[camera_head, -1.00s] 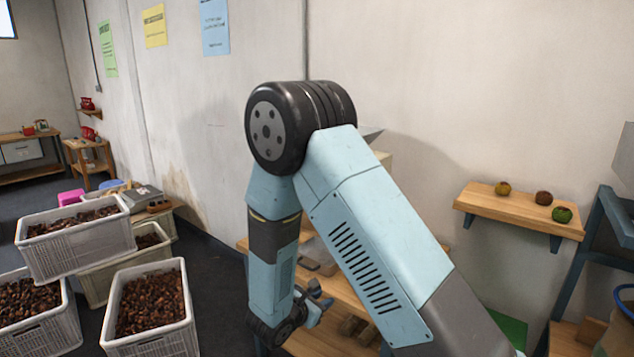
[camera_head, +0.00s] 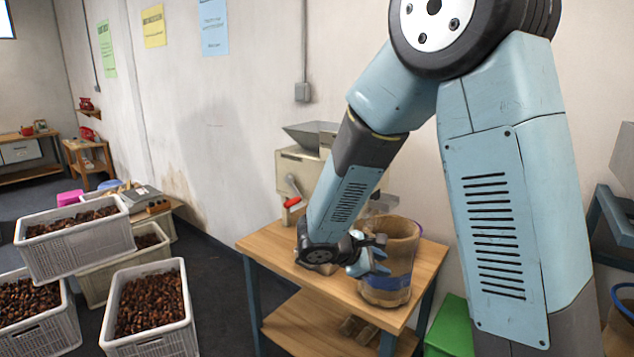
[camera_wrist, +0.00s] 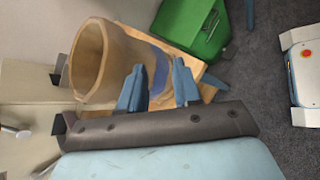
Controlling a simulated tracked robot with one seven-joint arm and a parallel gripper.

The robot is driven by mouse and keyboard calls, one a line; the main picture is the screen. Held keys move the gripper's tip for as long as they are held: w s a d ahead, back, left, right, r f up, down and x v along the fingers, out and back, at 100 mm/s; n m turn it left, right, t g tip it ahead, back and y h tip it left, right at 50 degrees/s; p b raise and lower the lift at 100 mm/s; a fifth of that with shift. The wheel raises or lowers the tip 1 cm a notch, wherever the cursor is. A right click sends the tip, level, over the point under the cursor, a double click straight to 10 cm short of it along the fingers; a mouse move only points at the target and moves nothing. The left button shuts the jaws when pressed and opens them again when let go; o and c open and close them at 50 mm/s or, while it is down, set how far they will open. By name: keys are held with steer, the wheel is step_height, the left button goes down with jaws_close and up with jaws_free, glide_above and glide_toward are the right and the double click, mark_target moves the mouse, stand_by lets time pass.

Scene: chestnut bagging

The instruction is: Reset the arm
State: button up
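My arm is bent over the wooden table (camera_head: 275,243) in the head view. My gripper (camera_head: 378,262) is low over the tabletop, in front of a brown sack-like container (camera_head: 402,250) with a blue band.
A beige machine with a hopper (camera_head: 300,165) and a red-handled lever stands at the table's back. A green box (camera_head: 450,325) is right of the table. Crates of chestnuts (camera_head: 150,340) stand at left. Dark floor (camera_head: 225,300) is clear between crates and table.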

steer(key=s+d+r+m+g+y, duration=0.3)
steer(key=s+d+r+m+y, duration=0.1)
steer(key=s+d+r+m, duration=0.6)
steer(key=s+a+r+m+t+y, duration=0.1)
steer(key=s+r+m+t+y, duration=0.2)
steer(key=s+r+m+y, duration=0.2)
steer(key=shift+s+a+r+m+y, duration=0.2)
steer(key=shift+s+r+m+y, duration=0.3)
steer(key=shift+s+r, duration=2.15)
steer(key=shift+s+f, duration=0.7)
steer(key=shift+f, duration=0.05)
